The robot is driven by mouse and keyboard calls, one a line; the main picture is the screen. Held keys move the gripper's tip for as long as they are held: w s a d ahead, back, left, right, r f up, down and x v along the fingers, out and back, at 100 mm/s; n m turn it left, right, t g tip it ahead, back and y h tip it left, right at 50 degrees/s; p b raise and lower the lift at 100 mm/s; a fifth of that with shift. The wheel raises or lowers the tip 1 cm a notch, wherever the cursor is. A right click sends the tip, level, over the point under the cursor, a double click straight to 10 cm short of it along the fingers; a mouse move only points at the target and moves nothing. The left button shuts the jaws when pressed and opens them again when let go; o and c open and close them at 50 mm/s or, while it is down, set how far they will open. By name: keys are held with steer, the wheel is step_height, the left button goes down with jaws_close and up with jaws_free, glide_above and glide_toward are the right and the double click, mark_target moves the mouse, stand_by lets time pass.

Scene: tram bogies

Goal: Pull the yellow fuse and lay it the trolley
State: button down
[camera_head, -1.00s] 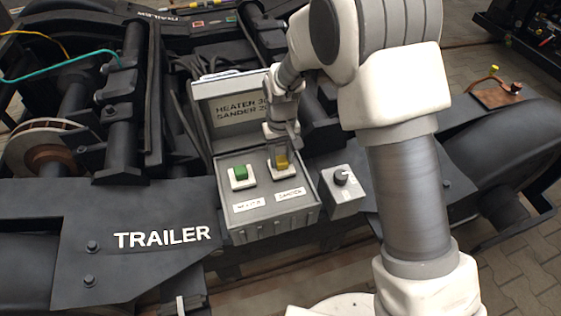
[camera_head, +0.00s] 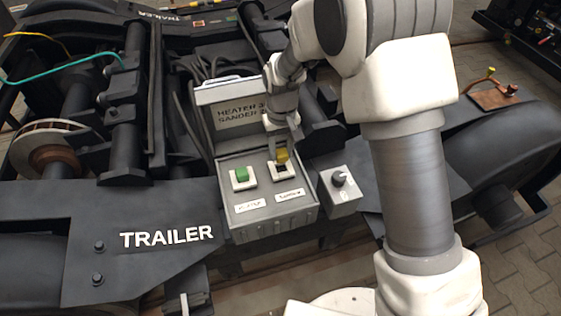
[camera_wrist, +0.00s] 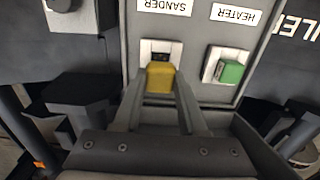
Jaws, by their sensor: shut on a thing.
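The yellow fuse (camera_head: 282,156) is between the fingers of my gripper (camera_head: 281,150), just above its white socket (camera_head: 281,171) on the right side of the fuse box. The socket's dark opening shows below it. In the wrist view the yellow fuse (camera_wrist: 160,78) sits between the fingertips of my gripper (camera_wrist: 160,82), which is shut on it, beside the socket marked SANDER (camera_wrist: 162,48). The trolley cannot be made out in these views.
A green fuse (camera_head: 241,174) sits in the left socket, close to my gripper. The open box lid (camera_head: 228,92) stands behind. A grey knob box (camera_head: 341,190) is at the right. Black bogie frame parts surround the fuse box (camera_head: 270,215).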

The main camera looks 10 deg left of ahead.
steer(key=shift+r+p, duration=0.65)
steer(key=shift+r, duration=0.4)
steer(key=shift+d, duration=0.1)
